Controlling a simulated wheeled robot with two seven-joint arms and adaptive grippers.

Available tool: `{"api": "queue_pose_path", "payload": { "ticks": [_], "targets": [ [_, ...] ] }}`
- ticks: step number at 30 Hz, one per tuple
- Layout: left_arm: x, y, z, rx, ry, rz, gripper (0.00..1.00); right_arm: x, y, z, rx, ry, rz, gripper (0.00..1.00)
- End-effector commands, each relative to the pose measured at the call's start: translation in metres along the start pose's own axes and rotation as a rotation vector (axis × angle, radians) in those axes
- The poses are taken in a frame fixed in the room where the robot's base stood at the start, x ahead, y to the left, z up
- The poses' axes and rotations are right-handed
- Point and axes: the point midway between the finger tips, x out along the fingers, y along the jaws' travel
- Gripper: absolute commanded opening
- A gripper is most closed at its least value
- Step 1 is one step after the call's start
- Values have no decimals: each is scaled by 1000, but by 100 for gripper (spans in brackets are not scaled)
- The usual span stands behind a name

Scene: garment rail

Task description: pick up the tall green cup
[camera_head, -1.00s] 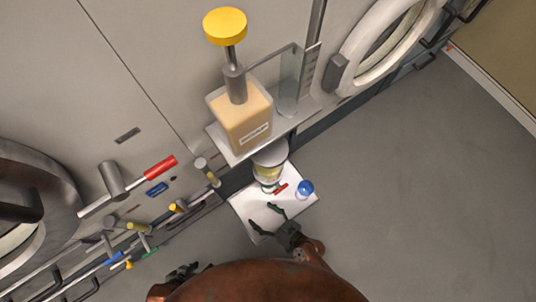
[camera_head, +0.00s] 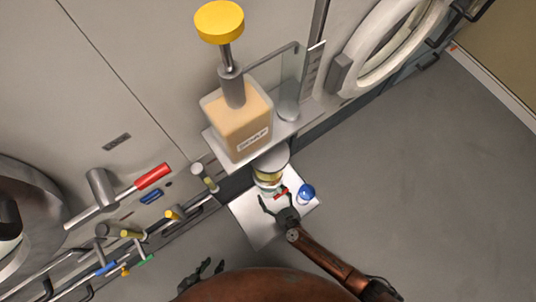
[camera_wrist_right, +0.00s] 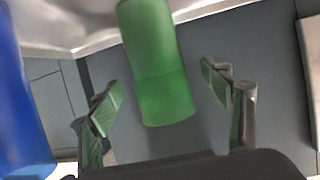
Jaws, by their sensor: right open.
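The tall green cup (camera_wrist_right: 157,70) shows large in the right wrist view, between and beyond the two fingers of my right gripper (camera_wrist_right: 165,92). Its upper end is cut off by the frame edge. The fingers are apart, with gaps on both sides of the cup. In the head view my right gripper (camera_head: 275,196) is open over the white shelf, and I cannot clearly make out the green cup there. My left gripper (camera_head: 203,272) is low in the head view, partly hidden, away from the shelf; its opening is unclear.
A blue cup (camera_head: 306,193) stands close right of my right gripper on the white shelf (camera_head: 252,228). A round pale container (camera_head: 270,162) and a small red item (camera_head: 281,191) are just beyond. A pump bottle (camera_head: 240,122) stands above. Open floor lies right.

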Motion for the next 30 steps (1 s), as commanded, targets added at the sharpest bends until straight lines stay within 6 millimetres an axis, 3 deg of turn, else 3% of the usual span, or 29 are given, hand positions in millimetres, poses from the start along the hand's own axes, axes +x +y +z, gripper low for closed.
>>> {"api": "queue_pose_path", "payload": {
  "ticks": [1,10,21,30],
  "targets": [
    [8,-5,10,8,8,-4,33,6,0,7,3,-3,-1,72],
    [25,-16,24,51,116,-9,33,34,1,8,2,-2,-1,72],
    [25,-17,23,59,143,-7,33,39,2,4,2,0,0,72],
    [25,-17,24,59,141,-7,33,39,1,4,1,0,0,52]
  ]
}}
